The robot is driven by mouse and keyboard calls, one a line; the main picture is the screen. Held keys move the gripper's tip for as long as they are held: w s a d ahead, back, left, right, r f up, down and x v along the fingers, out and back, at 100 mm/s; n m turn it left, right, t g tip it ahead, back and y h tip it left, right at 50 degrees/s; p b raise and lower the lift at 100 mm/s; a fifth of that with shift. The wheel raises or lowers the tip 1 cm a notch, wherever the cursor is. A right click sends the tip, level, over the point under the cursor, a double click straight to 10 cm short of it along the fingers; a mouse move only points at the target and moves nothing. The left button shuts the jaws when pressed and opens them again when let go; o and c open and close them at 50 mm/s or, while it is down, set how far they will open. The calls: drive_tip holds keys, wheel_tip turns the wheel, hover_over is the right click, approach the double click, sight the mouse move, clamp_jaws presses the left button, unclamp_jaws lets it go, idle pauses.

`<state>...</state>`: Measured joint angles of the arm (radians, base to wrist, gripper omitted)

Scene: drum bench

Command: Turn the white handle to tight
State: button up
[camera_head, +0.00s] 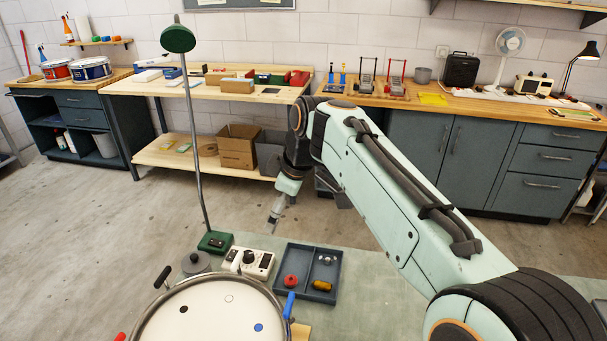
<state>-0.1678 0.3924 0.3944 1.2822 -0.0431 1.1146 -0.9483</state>
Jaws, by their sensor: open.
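A drum (205,318) with a pale head and a metal rim lies at the bottom left of the head view, cut off by the frame edge. Black, white and blue dots mark its head. A black handle (162,277), a blue handle (289,306) and a red handle (120,337) stand at its rim. I cannot clearly make out a white handle; the white dot sits towards the far rim, in front of a white device (258,264) with dark knobs. My gripper (271,226) is open, pointing down above and beyond the device and tray, apart from the drum.
A dark tray (330,252) right of the device holds a red knob (290,280), a yellow piece (321,285) and small metal parts. A green-based stand (215,242) with a tall pole and a grey round piece (196,262) stand left. The green mat (375,290) is clear right of the tray.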

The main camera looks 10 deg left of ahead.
drive_tip(key=g, duration=0.2)
approach(238, 259)
drive_tip(key=shift+n+g+y, duration=0.3)
drive_tip(key=shift+n+g, duration=0.1)
drive_tip(key=x, duration=1)
drive_tip(key=shift+w+d+f, duration=0.1)
drive_tip(key=shift+w+f, duration=0.25)
drive_tip(key=shift+f, duration=0.05)
drive_tip(key=c, duration=1.2)
